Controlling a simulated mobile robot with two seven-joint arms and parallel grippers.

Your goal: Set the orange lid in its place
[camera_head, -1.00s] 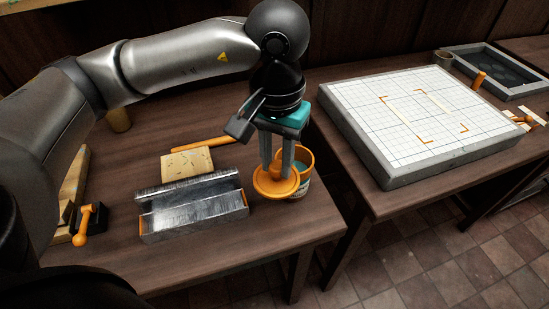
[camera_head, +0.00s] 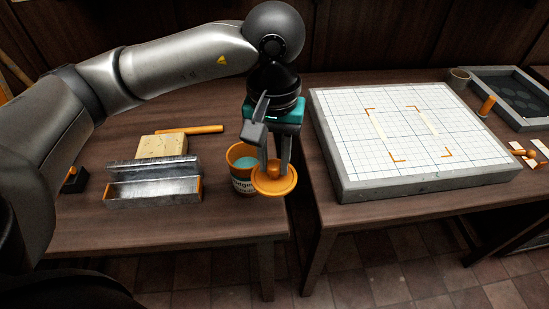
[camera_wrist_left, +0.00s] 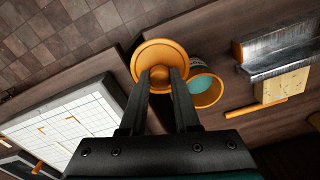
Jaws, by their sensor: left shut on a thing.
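The orange lid (camera_head: 274,183) is a round disc with a raised rim and a knob. My left gripper (camera_head: 275,166) is shut on the lid's knob and holds it up in front and to the right of an orange-rimmed pot (camera_head: 243,182). The pot is open, has a pale label and teal contents, and stands near the table's front right corner. In the left wrist view the lid (camera_wrist_left: 160,54) sits between the fingertips (camera_wrist_left: 160,78), beside the open pot (camera_wrist_left: 204,88). My right gripper is not in view.
Left of the pot are a metal trough (camera_head: 153,190), a pale yellow block (camera_head: 162,147) and an orange rod (camera_head: 190,129). A second table across a narrow gap carries a white gridded board (camera_head: 420,130) with orange corner marks. A dark tray (camera_head: 510,92) stands beyond it.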

